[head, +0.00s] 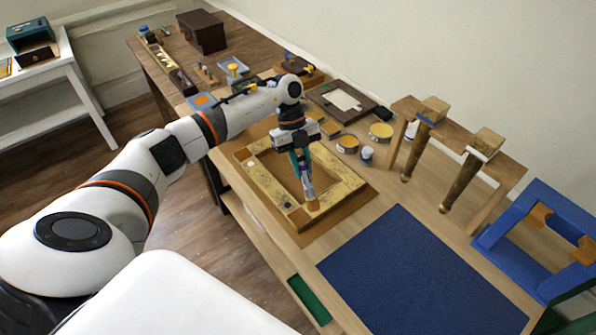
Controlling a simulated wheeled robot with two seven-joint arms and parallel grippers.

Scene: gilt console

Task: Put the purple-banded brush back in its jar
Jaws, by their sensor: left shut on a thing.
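My left gripper (299,159) reaches in from the left and is shut on a brush (306,179) with a purple band. The brush points down, slightly tilted, over the right-hand side of a gilt frame (262,178). I cannot tell whether its lower end touches the frame. A small grey-blue jar (366,155) stands just right of the frame's far corner; I cannot tell if it is the brush's jar. My right gripper is not in view.
The frame lies on a brown board (345,207). Several yellow-topped tins (380,131) stand behind it. A blue mat (415,270) lies clear in front. A wooden rack (455,135) holding two tapered legs and a blue stand (520,240) are at the right.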

